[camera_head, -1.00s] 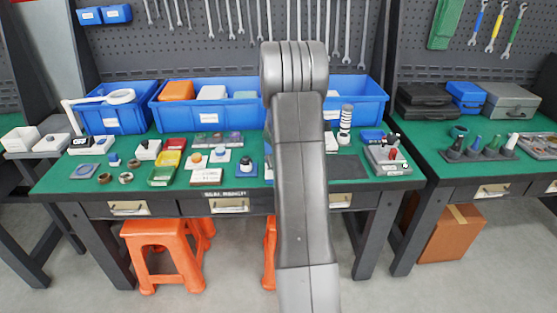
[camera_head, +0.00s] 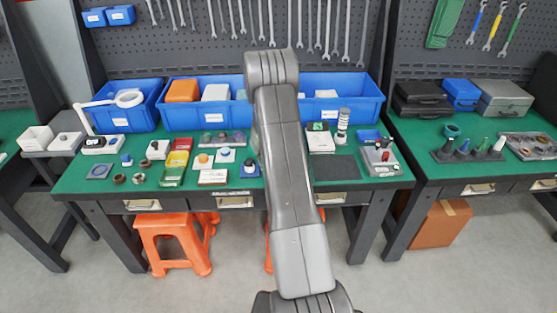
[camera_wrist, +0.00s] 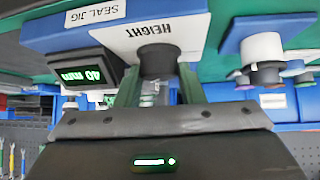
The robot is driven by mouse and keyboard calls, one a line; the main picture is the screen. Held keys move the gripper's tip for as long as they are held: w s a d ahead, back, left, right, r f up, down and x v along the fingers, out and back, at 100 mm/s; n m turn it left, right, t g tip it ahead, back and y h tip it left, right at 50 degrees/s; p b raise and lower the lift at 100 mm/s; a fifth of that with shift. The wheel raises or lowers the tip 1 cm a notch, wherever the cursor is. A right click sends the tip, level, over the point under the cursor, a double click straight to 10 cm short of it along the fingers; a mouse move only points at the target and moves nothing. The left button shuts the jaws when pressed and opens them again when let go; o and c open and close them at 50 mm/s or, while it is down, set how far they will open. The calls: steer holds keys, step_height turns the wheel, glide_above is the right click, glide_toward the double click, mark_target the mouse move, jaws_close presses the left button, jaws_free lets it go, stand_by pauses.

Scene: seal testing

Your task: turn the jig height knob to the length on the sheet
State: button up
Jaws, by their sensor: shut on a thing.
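The wrist view shows the seal jig upside down. It has a blue base (camera_wrist: 62,34) with a "SEAL JIG" label (camera_wrist: 92,13), and a white plate (camera_wrist: 190,32) marked "HEIGHT". The dark height knob (camera_wrist: 158,62) sticks out of that plate. My gripper (camera_wrist: 158,80) is shut on the knob, with a greenish finger on each side. The jig's display (camera_wrist: 80,75) reads 40 mm in green. In the head view my arm hides the gripper and the jig.
A blue-based fixture with a white cylinder (camera_wrist: 262,48) stands beside the jig; blue bins (camera_head: 205,117) line the table's back. A dark mat (camera_head: 337,166) and a grey box with a red knob (camera_head: 380,158) are on the right. Orange stools (camera_head: 175,240) stand below the table.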

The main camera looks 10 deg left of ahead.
steer(key=m+h, duration=0.1)
steer(key=m, duration=0.1)
steer(key=m+h, duration=0.3)
steer(key=m, duration=0.1)
steer(key=shift+w+a+r+g+h+p, duration=0.1)
steer(key=shift+w+a+g+h+p, duration=0.05)
steer(key=shift+a+g+h+p, duration=0.2)
steer(key=m+g+h, duration=0.1)
steer(key=m, duration=0.1)
steer(key=m+g+h, duration=0.1)
steer(key=m+h, duration=0.1)
steer(key=m, duration=0.1)
steer(key=shift+w+a+g, duration=0.1)
steer(key=shift+w+g, duration=0.05)
steer(key=shift+g, duration=0.2)
steer(key=m+g+h+b, duration=0.1)
steer(key=m, duration=0.1)
steer(key=m+g+h+b, duration=0.1)
steer(key=m, duration=0.2)
steer(key=shift+w+f+g+b, duration=0.2)
steer(key=shift+g+b, duration=0.15)
steer(key=shift+g, duration=0.05)
steer(key=m+g+b, duration=0.3)
steer(key=m, duration=0.1)
steer(key=shift+w+r, duration=0.1)
steer(key=shift+r+g, duration=0.1)
steer(key=shift+g, duration=0.2)
steer(key=o, duration=0.7)
